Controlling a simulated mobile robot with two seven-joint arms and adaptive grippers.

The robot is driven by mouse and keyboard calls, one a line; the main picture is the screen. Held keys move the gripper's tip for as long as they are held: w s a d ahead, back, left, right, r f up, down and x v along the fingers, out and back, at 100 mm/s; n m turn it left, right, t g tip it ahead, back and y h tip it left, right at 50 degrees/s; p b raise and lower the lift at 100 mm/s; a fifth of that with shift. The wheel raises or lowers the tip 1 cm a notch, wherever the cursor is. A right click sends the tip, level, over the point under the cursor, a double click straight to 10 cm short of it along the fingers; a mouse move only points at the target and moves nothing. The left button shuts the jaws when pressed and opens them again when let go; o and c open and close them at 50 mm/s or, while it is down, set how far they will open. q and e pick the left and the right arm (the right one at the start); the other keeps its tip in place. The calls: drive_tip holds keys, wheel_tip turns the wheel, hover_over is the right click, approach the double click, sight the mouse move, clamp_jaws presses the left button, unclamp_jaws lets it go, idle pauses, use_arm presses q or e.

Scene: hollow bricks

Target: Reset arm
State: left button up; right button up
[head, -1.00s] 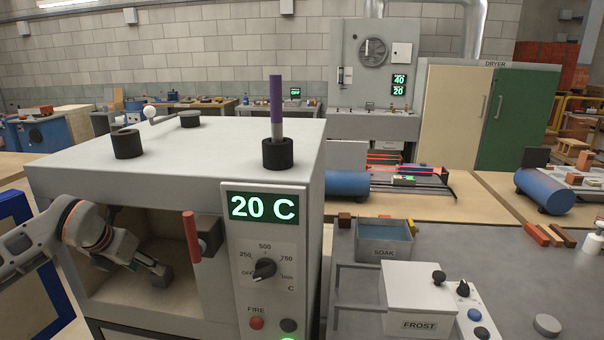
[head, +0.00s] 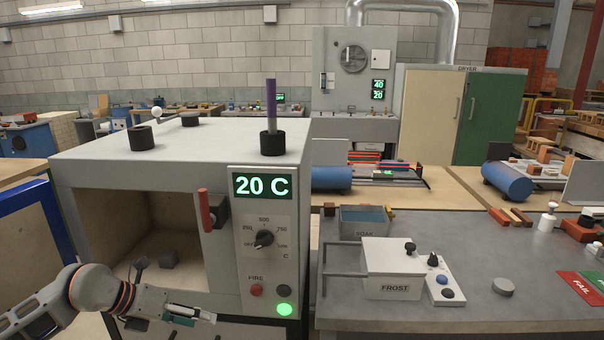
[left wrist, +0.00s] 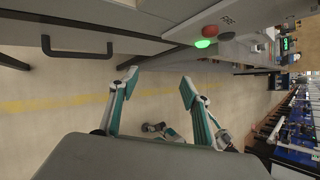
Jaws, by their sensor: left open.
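My left gripper (head: 190,314) is outside the kiln (head: 130,165), low in front of its open chamber. In the left wrist view the left gripper (left wrist: 158,84) has its two green-and-grey fingers spread apart with nothing between them. My right gripper is not in view.
A red handle (head: 205,210) sticks out beside the chamber opening. To the right, a grey bench (head: 345,312) carries a soak tank (head: 363,217) and a white frost box (head: 391,268). In the left wrist view, open floor (left wrist: 60,110) lies beyond the fingers.

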use_arm(q)
drive_tip(key=s+d+r+n+t+h, duration=0.1)
drive_tip(key=s+d+n+h, duration=0.25)
drive_tip(key=d, duration=0.45)
drive_tip(key=s+d+r+n+t+h, duration=0.1)
drive_tip(key=s+d+n+h, duration=0.2)
drive_tip(key=s+d+h, duration=0.3)
drive_tip(key=s+a+f+n+t+y, duration=0.1)
drive_tip(key=s+a+f+n+y, duration=0.2)
drive_tip(key=f+n, duration=0.5)
drive_tip(key=s+a+f+n+t+y, duration=0.1)
drive_tip(key=s+a+f+n+y, duration=0.2)
drive_tip(key=s+f+n+y, duration=0.3)
drive_tip(key=s+a+f+n+t+y, duration=0.1)
drive_tip(key=s+a+f+n+y, duration=0.2)
drive_tip(key=f+n, duration=0.8)
drive_tip(key=s+n+y, duration=0.2)
drive_tip(key=s, duration=0.2)
drive_tip(key=shift+a+f+t, duration=0.15)
drive_tip(key=shift+t, duration=0.25)
drive_tip(key=shift+w, duration=0.1)
drive_tip(key=c, duration=0.6)
drive_tip(key=shift+a, duration=0.15)
